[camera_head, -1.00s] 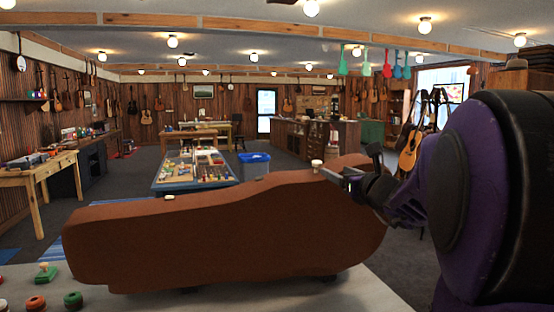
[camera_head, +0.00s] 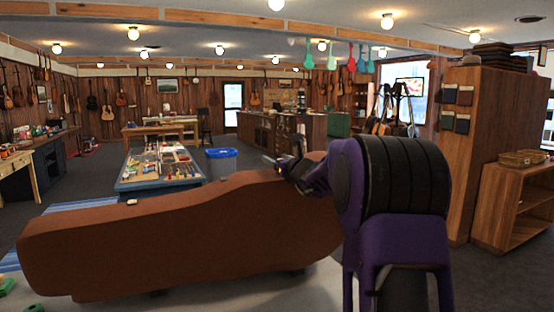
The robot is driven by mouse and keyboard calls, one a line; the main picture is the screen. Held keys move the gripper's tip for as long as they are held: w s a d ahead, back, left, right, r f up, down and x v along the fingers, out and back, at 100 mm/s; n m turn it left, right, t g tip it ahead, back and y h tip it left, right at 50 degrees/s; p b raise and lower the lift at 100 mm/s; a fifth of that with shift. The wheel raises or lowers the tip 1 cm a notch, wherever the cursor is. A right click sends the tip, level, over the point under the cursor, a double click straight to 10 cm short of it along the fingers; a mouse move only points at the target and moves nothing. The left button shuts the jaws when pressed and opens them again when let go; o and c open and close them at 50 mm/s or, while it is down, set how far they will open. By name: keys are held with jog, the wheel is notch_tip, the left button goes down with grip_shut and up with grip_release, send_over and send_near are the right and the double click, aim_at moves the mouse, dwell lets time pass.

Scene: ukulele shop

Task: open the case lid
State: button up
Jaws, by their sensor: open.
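The brown ukulele-shaped case (camera_head: 180,240) fills the lower left and middle of the head view. One broad brown face is turned towards me, with small light fittings (camera_head: 132,202) along its upper edge. The inside of the case does not show, and I cannot tell where the lid parts from the body. My gripper (camera_head: 275,161) is open at the far upper edge of the case, right of its middle. Nothing shows between its fingers. Whether it touches the lid cannot be told. My purple and black arm hides the case's right end.
The case rests on a pale tabletop (camera_head: 240,297) with green items at the lower left. Behind stand a blue-edged display table (camera_head: 160,186) and a blue bin (camera_head: 221,153). A wooden cabinet (camera_head: 490,150) and low shelf (camera_head: 518,205) stand right. Grey floor lies between.

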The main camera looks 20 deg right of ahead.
grip_shut()
dwell(0.3)
dwell(1.1)
